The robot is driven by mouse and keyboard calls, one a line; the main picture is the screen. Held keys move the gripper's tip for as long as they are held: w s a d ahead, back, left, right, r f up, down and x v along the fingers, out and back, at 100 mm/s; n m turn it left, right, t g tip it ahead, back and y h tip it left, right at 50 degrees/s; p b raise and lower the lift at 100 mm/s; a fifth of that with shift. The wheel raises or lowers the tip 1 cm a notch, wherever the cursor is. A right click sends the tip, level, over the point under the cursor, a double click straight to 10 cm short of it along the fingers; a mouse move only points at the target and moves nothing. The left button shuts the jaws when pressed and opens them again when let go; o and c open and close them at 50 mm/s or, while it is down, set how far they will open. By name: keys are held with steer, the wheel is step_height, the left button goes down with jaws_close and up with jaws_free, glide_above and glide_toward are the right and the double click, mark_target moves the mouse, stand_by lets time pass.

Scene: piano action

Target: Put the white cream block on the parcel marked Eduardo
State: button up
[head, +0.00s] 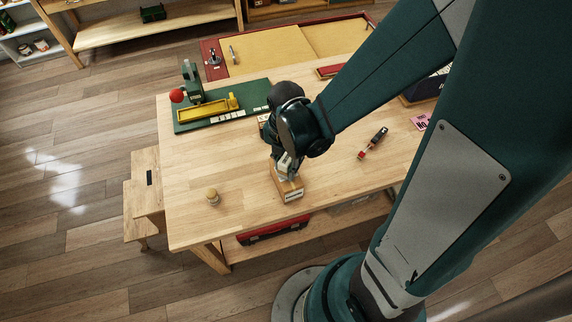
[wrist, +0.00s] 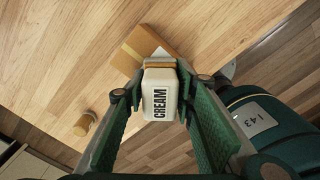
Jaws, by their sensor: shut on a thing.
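The white cream block (wrist: 159,92), with CREAM in dark letters and a tan band near its far end, is between the fingers of my gripper (wrist: 160,84) in the wrist view. My gripper (head: 286,172) is shut on it. A brown parcel (wrist: 136,45) with a white label lies just beyond the block; the block hides part of it. In the head view this parcel (head: 290,194) is on the table below my gripper, with a label on its near side too small to read. I cannot tell whether the block touches it.
A small wooden peg-like piece (head: 212,197) stands on the table (head: 190,225) to the left. A green board (head: 245,116) with a yellow tray is behind. A dark tool with a red end (head: 374,142) and a pink card (head: 421,122) lie right.

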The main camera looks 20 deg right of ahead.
mark_target(286, 159)
steer(key=shift+f, duration=0.15)
steer(key=o, duration=1)
steer(key=shift+r, duration=0.2)
steer(key=shift+r+p, duration=1.05)
steer(key=shift+r, duration=4.95)
